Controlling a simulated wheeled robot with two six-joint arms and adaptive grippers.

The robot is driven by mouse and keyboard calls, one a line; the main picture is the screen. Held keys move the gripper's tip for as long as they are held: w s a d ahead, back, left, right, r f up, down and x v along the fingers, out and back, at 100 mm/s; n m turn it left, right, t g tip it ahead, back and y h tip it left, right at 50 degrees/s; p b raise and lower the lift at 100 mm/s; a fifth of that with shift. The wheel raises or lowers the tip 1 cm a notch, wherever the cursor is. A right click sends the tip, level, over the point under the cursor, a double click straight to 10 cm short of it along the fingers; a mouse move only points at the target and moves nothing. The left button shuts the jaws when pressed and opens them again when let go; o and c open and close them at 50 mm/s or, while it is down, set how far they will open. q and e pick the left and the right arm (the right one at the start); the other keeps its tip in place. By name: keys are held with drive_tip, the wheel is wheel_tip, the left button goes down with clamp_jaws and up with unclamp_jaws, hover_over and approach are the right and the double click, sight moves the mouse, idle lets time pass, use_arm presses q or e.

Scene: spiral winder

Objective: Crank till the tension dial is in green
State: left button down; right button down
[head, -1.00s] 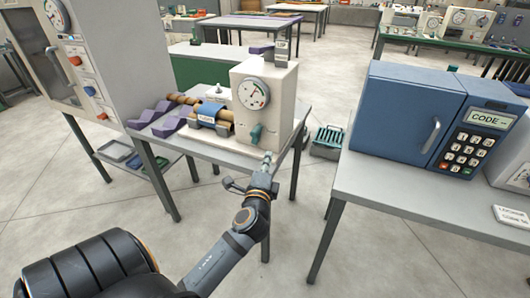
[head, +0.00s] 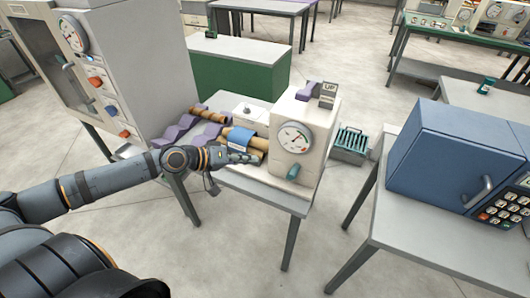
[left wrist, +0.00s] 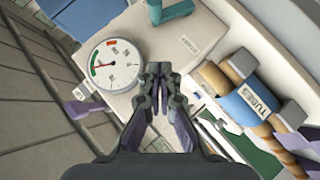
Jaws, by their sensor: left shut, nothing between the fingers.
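The winder (head: 284,165) is a cream box on a grey table, with a round white tension dial (head: 295,137) on its front. My left gripper (head: 252,157) is shut and empty, left of the winder front and apart from the crank. My right gripper is out of view.
A tall cabinet (head: 130,70) stands at the left. A blue keypad box (head: 445,150) sits on the right table. Floor shows between the tables.

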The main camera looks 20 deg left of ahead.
use_arm(q)
drive_tip(key=b, duration=0.3)
approach(293, 168)
drive_tip(key=x, duration=0.5)
drive_tip(key=shift+w+d+f, duration=0.1)
drive_tip(key=shift+w+f, duration=0.1)
drive_tip(key=shift+w, duration=0.1)
drive_tip(key=shift+f, duration=0.15)
drive_tip(key=shift+d+p, duration=0.1)
drive_tip(key=shift+p, duration=0.2)
